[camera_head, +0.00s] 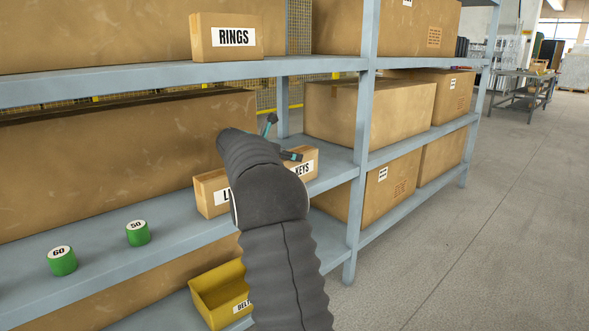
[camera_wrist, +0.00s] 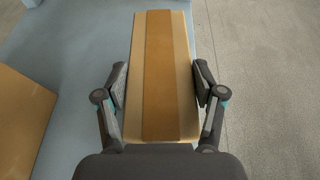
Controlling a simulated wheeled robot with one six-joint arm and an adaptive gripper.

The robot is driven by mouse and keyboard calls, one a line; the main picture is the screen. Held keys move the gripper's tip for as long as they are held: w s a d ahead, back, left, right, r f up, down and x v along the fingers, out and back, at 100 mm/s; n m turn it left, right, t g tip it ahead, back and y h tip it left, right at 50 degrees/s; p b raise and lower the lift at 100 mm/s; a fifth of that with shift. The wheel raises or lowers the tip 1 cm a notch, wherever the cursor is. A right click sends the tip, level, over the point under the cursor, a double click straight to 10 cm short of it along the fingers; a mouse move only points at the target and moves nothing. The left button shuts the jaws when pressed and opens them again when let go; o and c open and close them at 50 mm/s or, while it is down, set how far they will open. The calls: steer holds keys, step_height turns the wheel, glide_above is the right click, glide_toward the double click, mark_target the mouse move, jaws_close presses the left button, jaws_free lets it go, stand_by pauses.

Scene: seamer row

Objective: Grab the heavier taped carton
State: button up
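The carton labelled KEYS (camera_head: 304,165) stands on the middle shelf, partly hidden behind my arm. In the wrist view, a small carton with a wide brown tape strip (camera_wrist: 163,75) along its top lies between the two fingers of my gripper (camera_wrist: 162,88); it appears to be the KEYS carton. The finger pads are close beside its two long sides; contact is unclear. My gripper (camera_head: 281,138) is mostly hidden by the arm in the head view. A second small carton, labelled with a word starting L (camera_head: 209,194), is left of it, partly covered. A RINGS carton (camera_head: 226,37) stands on the upper shelf.
Green weights marked 60 (camera_head: 62,261) and 50 (camera_head: 137,233) stand on the middle shelf. A yellow bin (camera_head: 217,292) is below. Large cartons (camera_head: 370,113) fill the rack behind and to the right. A rack post (camera_head: 362,150) stands right of my gripper. The aisle floor is clear.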

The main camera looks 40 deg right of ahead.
jaws_close()
steer(key=shift+r, duration=0.1)
steer(key=shift+r, duration=0.25)
steer(key=r, duration=0.1)
steer(key=r+p, duration=0.1)
steer(key=r, duration=0.2)
steer(key=shift+s+d, duration=0.15)
steer(key=shift+s, duration=0.15)
steer(key=s+d+r+p, duration=0.1)
steer(key=s+d+r, duration=0.2)
steer(key=s+r, duration=0.3)
steer(key=s, duration=0.4)
steer(key=shift+s+r, duration=0.2)
steer(key=shift+s, duration=0.1)
